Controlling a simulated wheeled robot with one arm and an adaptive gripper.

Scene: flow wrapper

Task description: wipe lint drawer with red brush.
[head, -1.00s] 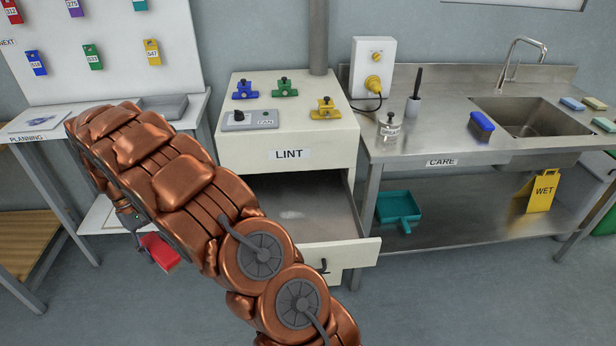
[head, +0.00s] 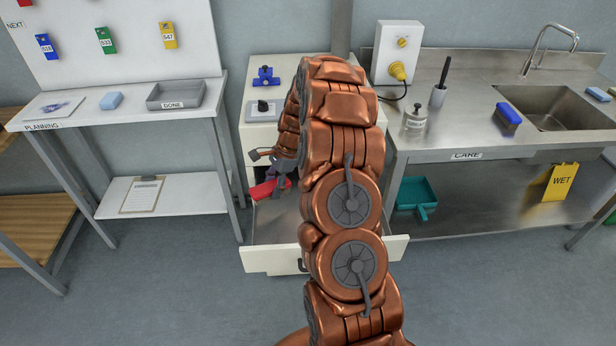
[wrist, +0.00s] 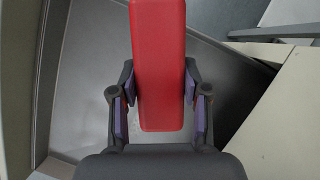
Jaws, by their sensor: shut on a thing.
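The lint drawer (head: 272,228) is pulled open from the cream cabinet in the head view, its grey metal floor partly hidden by my arm. The red brush (head: 268,189) is in my gripper (head: 281,180), over the back left part of the drawer. In the wrist view my gripper (wrist: 159,105) is shut on the red brush (wrist: 158,65), whose back faces the camera. The drawer's grey floor (wrist: 85,80) lies beneath it. I cannot tell whether the bristles touch the floor. A few pale specks show on the floor beside the brush.
The planning table (head: 160,125) is at left and the steel care bench (head: 460,135) at right. A teal dustpan (head: 415,194) sits on the bench's lower shelf. Floor in front is clear.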

